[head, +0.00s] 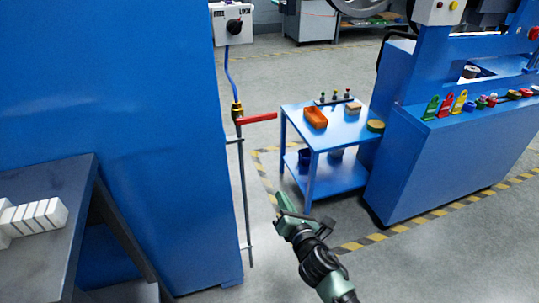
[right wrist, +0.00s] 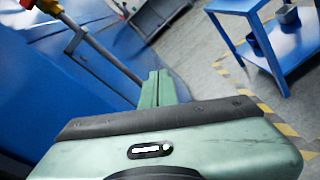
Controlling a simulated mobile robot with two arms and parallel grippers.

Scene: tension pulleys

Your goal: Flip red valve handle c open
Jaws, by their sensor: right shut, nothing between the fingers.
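The red valve handle (head: 260,118) sticks out to the right from a brass valve (head: 237,110) on a thin vertical pipe (head: 245,195) beside the large blue cabinet. The handle lies roughly across the pipe. My right gripper (head: 284,198) is shut and empty, below and to the right of the handle, clear of it. In the right wrist view its closed green fingers (right wrist: 156,88) point up the picture. There the brass valve (right wrist: 48,6) and a bit of red (right wrist: 27,4) show at the top left corner. My left gripper is not in view.
A grey control box (head: 233,23) with a black knob sits above the valve, joined by a blue hose. A blue cart (head: 318,140) with an orange bin stands to the right, beside a blue machine (head: 430,150). A dark bench (head: 45,235) holds white blocks at left. Floor between is open.

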